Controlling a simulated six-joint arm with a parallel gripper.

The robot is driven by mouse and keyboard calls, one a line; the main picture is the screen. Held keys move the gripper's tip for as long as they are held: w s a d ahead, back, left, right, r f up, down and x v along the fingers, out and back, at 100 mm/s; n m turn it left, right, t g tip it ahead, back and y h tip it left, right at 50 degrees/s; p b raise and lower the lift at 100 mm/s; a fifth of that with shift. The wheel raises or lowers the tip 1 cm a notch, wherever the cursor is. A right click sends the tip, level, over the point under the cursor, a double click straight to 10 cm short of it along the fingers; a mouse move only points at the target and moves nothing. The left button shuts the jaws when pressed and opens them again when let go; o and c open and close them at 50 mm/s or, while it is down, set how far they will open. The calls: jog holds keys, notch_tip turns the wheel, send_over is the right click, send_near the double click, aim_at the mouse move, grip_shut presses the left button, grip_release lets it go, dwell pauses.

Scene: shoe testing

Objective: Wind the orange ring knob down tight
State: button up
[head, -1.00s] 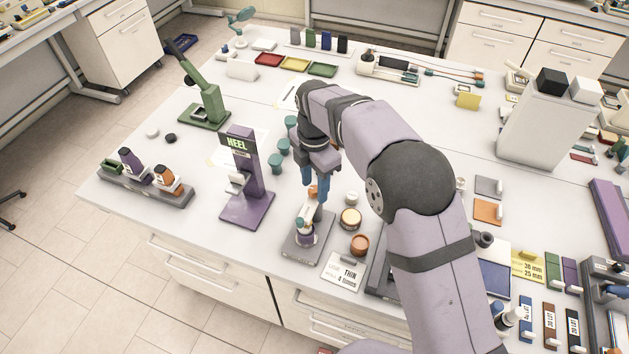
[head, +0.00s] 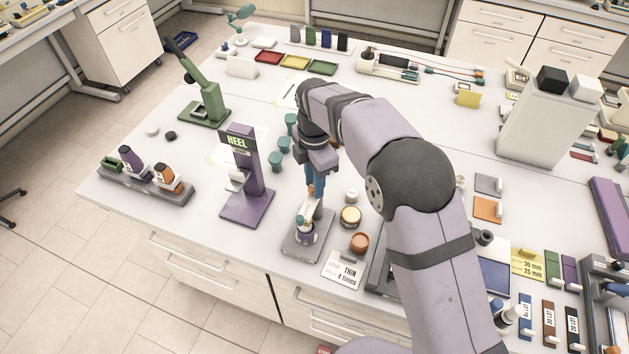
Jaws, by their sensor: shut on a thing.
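My gripper (head: 313,187) points down over a small grey stand (head: 295,247) near the table's front edge. Its blue fingers are shut on the orange ring knob (head: 310,191), which shows as a small orange patch at the fingertips. The fingers hide most of the knob. Below it on the stand is a small pale, teal and purple piece (head: 303,226), beside a grey upright post. The knob is too small and covered to tell how tightly it sits.
A round tan-topped pot (head: 350,217), an orange-brown pot (head: 359,243) and a THIN card (head: 344,270) are close on the right.

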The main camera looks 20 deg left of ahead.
jog(key=m, duration=0.4)
jog(key=shift+r, duration=0.1)
jog(key=m, duration=0.4)
jog(key=shift+m, duration=0.4)
jog(key=m, duration=0.4)
jog(key=shift+m, duration=0.3)
jog(key=m, duration=0.3)
jog(key=shift+m, duration=0.3)
jog(key=m, duration=0.3)
jog(key=shift+m+p, duration=0.3)
jog(key=m, duration=0.4)
jog(key=shift+a+m, duration=0.1)
jog(key=shift+m, duration=0.2)
jog(key=m, duration=0.4)
jog(key=shift+m, duration=2.3)
